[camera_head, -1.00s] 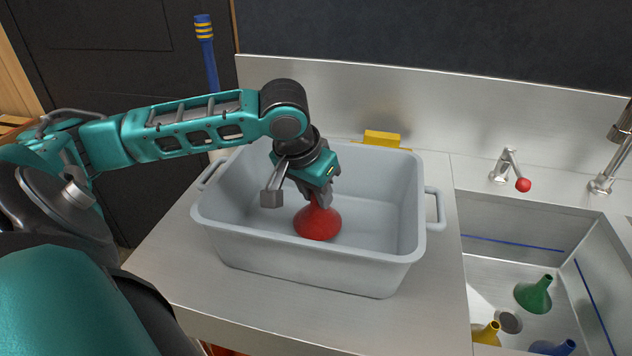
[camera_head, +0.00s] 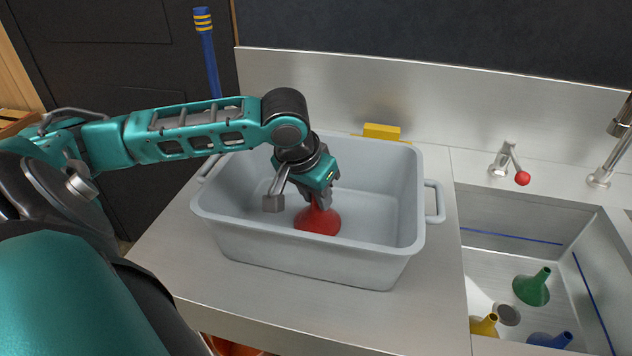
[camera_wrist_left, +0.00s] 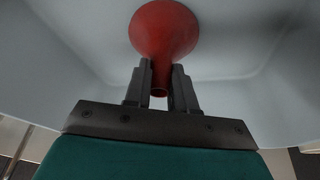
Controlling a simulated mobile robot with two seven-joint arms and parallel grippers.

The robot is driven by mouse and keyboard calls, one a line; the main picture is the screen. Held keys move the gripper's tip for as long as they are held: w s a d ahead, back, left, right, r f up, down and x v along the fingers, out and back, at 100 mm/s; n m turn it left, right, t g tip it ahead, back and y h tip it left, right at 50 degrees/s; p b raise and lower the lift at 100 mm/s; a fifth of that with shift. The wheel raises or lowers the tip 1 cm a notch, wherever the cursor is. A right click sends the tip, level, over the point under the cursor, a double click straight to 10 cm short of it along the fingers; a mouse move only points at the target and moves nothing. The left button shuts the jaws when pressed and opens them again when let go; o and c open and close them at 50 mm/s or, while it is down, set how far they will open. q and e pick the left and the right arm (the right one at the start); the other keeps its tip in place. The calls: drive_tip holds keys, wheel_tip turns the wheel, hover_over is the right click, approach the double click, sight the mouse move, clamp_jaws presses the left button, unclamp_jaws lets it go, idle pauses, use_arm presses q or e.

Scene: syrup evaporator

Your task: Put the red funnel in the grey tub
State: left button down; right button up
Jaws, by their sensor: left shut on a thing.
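The red funnel (camera_head: 318,221) is inside the grey tub (camera_head: 310,252), wide end down, near the tub's middle. My left gripper (camera_head: 320,200) reaches down into the tub and is shut on the funnel's narrow spout. In the left wrist view the funnel (camera_wrist_left: 164,32) has its spout between the two fingers (camera_wrist_left: 160,90), with its wide end towards the tub floor. I cannot tell for certain whether the funnel's rim touches the tub floor. My right gripper is not in view.
The tub stands on a steel counter (camera_head: 420,315). To the right is a sink with a green funnel (camera_head: 532,288), a yellow funnel (camera_head: 484,325) and a blue funnel (camera_head: 550,340). A red-knobbed tap (camera_head: 522,178) stands behind it. A yellow block (camera_head: 381,132) is behind the tub.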

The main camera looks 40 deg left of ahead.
use_arm(q)
drive_tip(key=shift+f, duration=0.15)
drive_tip(key=c, duration=0.8)
unclamp_jaws()
drive_tip(key=shift+c, duration=0.2)
drive_tip(key=shift+o, duration=0.3)
drive_tip(key=o, duration=0.4)
wheel_tip(320, 180, up, 13)
drive_tip(key=p, duration=0.1)
drive_tip(key=shift+s, duration=0.1)
idle(0.3)
